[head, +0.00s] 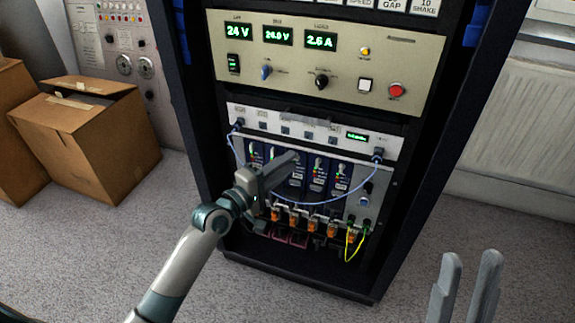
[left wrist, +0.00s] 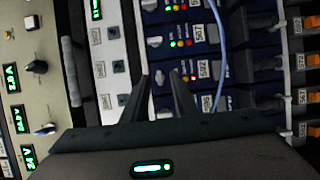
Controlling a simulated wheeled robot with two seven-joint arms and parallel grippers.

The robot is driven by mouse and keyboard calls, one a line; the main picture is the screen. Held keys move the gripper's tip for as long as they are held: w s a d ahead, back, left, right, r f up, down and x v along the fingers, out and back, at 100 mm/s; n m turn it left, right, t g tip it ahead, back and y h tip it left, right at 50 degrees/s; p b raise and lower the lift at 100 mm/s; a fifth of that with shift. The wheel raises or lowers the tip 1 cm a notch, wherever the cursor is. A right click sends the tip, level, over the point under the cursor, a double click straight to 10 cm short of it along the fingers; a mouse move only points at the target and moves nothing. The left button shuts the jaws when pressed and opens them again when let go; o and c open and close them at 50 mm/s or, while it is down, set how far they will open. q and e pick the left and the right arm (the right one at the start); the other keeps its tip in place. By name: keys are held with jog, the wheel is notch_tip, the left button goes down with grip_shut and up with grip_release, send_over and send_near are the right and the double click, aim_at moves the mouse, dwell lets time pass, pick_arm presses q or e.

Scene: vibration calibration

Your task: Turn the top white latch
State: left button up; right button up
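Several dark blue modules (head: 317,175) stand in a row in the rack, each with a small white latch at its upper end. My left gripper (head: 296,158) is in front of the row and hides part of the middle modules. In the left wrist view, which is turned sideways, a white latch (left wrist: 160,78) shows between the two dark fingertips of that gripper. The fingers are apart; I cannot tell whether they touch the latch. Another white latch (left wrist: 154,41) shows just beyond the tips. My right gripper (head: 471,258) is open and empty at lower right, away from the rack.
A blue cable (head: 340,200) loops across the modules close to my left gripper. A silver panel (head: 310,130) and a beige power supply panel (head: 310,62) are above. Orange connectors (head: 313,226) line the lower edge. Cardboard boxes (head: 90,140) stand left; floor at right is clear.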

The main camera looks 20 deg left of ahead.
pick_arm(q)
jog(key=shift+w+d, duration=0.2)
jog(key=shift+w, duration=0.2)
grip_shut()
